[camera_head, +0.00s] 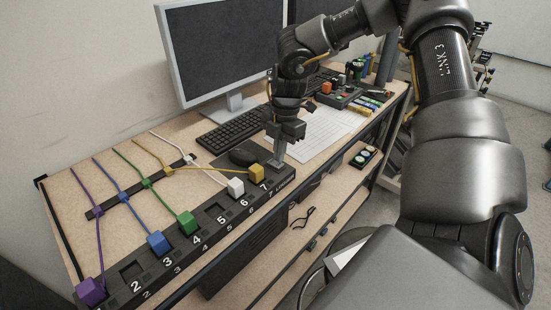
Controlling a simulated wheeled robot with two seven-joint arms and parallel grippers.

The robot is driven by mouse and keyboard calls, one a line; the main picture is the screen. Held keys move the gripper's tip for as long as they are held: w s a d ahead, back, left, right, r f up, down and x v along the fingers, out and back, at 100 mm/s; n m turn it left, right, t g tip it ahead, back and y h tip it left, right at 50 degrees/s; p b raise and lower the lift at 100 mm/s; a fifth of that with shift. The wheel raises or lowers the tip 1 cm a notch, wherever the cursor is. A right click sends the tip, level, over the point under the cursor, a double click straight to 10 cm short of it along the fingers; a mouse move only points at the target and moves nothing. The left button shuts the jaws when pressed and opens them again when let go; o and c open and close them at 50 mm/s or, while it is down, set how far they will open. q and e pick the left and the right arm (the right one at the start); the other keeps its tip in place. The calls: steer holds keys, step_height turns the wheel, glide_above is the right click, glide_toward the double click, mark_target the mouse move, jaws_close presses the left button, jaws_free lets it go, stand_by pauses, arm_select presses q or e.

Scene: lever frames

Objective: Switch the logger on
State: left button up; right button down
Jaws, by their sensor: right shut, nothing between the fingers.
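The logger (214,243) is a long black strip along the front edge of the desk, with numbered sockets and lettering at its right end. A purple plug (91,291), a blue plug (158,243), a green plug (187,222), a white plug (236,187) and a yellow plug (256,173) sit in it; sockets 2 and 5 look empty. My right gripper (277,162) is shut and empty, pointing down at the strip's right end, just past socket 7. Its fingertips hide what lies there; I cannot make out a switch or whether they touch. My left gripper is out of view.
Coloured cables run over a dark bar (137,190) to the plugs. White sheets (318,134) lie right of the gripper.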

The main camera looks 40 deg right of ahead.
steer(key=shift+f+b, duration=0.85)
steer(key=shift+b, duration=0.05)
stand_by(0.8)
steer(key=shift+r, duration=0.1)
steer(key=shift+r+p, duration=1.6)
steer(key=shift+r, duration=1.85)
